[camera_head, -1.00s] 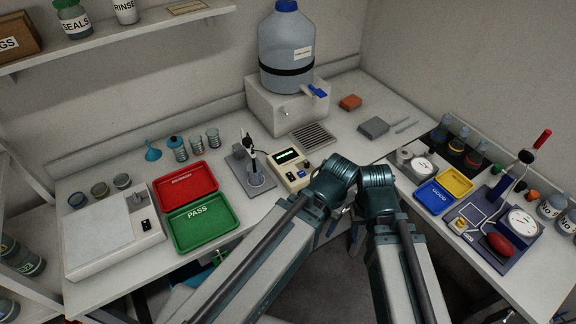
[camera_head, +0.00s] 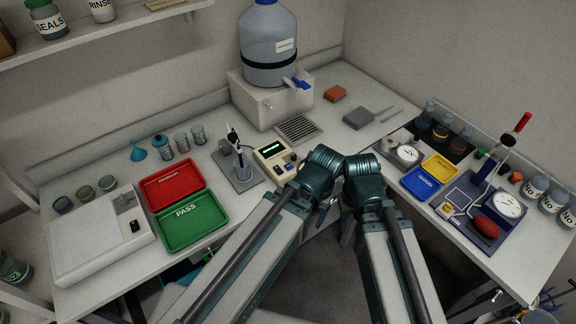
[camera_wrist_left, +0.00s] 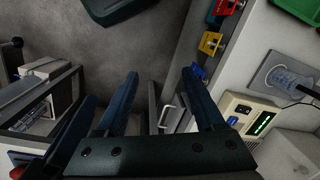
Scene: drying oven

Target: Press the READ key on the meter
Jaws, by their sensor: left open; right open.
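The meter (camera_head: 272,162) is a cream box with a lit green display and small keys, on the bench at centre. Its key labels are too small to read. It also shows at the right of the left wrist view (camera_wrist_left: 248,116). My left gripper (camera_wrist_left: 160,76) is open and empty, its dark blue fingers apart, left of the meter in that view. My right gripper (camera_head: 347,228) is partly hidden under my right arm, below and right of the meter, in front of the bench edge. It is open.
A probe stand with a beaker (camera_head: 238,168) stands left of the meter. Red (camera_head: 172,184) and green (camera_head: 190,222) trays lie further left. A large water bottle (camera_head: 268,45) stands behind on a white block (camera_head: 262,100). A side bench at right holds gauges and blue and yellow trays.

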